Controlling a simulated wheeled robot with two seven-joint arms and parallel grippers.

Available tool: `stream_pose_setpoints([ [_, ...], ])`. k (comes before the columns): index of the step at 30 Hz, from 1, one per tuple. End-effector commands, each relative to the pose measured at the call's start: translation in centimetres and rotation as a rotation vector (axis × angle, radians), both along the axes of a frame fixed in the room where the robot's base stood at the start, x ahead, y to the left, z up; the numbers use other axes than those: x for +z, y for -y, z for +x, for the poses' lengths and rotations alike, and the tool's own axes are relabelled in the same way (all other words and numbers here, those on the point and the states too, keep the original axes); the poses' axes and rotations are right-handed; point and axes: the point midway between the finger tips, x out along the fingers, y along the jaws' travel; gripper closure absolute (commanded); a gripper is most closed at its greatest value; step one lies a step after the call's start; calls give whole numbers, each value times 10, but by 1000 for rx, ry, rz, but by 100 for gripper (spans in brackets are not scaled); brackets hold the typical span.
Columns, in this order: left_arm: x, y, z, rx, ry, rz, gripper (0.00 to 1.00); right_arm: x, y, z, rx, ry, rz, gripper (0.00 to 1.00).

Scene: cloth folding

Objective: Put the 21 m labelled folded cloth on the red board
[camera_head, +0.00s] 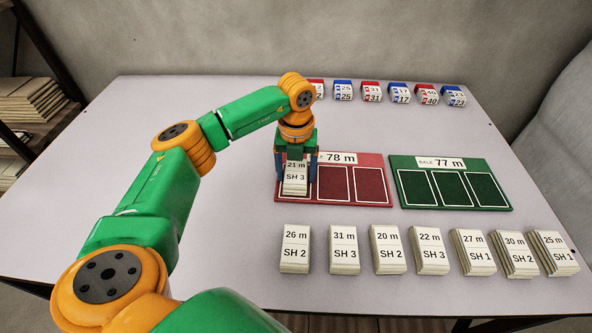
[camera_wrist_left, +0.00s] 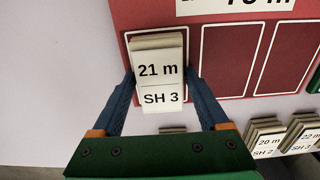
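The cloth labelled 21 m, SH 3 (camera_head: 295,178) is a cream folded stack over the left outlined slot of the red board (camera_head: 373,160). My left gripper (camera_head: 298,180) points down with one finger on each side of this cloth. In the left wrist view the blue fingers (camera_wrist_left: 160,75) press against both sides of the 21 m cloth (camera_wrist_left: 158,85), with the red board (camera_wrist_left: 150,15) beneath it. I cannot tell whether the cloth rests on the board or is just above it. The board's middle and right slots are empty. My right gripper is out of view.
A green board (camera_head: 450,204) marked 77 m with empty slots lies to the right. A row of several other labelled cloths, from 26 m (camera_head: 295,249) to 25 m (camera_head: 554,253), lies in front. Red and blue numbered blocks (camera_head: 370,92) line the back edge. The left tabletop is mostly clear.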

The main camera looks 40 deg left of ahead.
Motion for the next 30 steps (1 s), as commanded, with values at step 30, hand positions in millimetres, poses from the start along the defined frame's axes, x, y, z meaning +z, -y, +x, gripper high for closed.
stream_pose_setpoints([
  [30,124,1,1,0,1,-1,2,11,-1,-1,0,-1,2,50],
])
